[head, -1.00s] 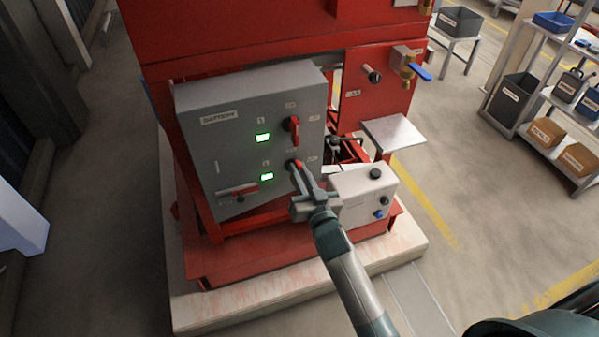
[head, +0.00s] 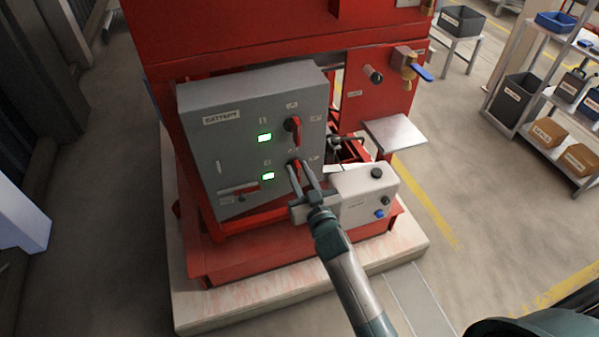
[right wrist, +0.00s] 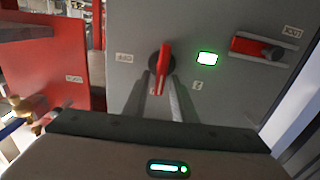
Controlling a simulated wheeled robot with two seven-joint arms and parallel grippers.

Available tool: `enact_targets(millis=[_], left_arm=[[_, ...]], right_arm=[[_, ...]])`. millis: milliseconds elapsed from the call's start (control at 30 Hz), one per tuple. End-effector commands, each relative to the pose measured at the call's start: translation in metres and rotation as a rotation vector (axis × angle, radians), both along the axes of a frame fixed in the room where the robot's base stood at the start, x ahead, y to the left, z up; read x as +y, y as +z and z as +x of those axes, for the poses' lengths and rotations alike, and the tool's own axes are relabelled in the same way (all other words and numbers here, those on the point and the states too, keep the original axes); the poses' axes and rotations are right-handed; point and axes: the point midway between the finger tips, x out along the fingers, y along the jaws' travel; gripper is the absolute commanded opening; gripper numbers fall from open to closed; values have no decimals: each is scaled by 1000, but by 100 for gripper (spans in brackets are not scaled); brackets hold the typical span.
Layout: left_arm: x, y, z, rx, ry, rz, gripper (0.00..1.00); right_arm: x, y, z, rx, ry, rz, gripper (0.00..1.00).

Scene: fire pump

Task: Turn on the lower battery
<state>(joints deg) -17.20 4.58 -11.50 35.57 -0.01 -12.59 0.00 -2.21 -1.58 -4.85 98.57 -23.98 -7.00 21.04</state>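The grey battery panel (head: 232,125) on the red pump frame has two red rotary switches. The upper switch (head: 293,125) stands upright beside a lit green lamp (head: 265,138). The lower switch (head: 295,167) also looks close to upright, beside another lit green lamp (head: 268,176). In the right wrist view the lower switch (right wrist: 163,62) and its green lamp (right wrist: 207,58) show clearly. My right gripper (head: 301,167) is open, its fingers apart at the lower switch, one toward each side; contact cannot be told. It also shows in the right wrist view (right wrist: 159,82). My left gripper is out of view.
A light-grey box (head: 350,205) with a blue knob sits close to the right of my right gripper. A red lever (head: 238,188) is low on the panel. A pale concrete plinth (head: 250,310) carries the pump. Shelving (head: 540,100) stands at the right; floor between is clear.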

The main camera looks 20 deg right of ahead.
Motion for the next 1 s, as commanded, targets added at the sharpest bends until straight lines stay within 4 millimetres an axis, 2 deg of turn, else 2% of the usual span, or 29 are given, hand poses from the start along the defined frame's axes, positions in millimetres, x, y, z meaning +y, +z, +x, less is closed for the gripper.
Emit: enact_targets(millis=[367, 567, 833, 1000], left_arm=[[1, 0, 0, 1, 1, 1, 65], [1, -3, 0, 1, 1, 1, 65], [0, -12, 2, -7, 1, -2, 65], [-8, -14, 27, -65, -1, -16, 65]], right_arm=[[0, -1, -1, 1, 0, 2, 30], [-1, -1, -12, 1, 0, 2, 30], [-2, -3, -53, 1, 0, 3, 30], [-3, -3, -87, 2, 0, 3, 30]])
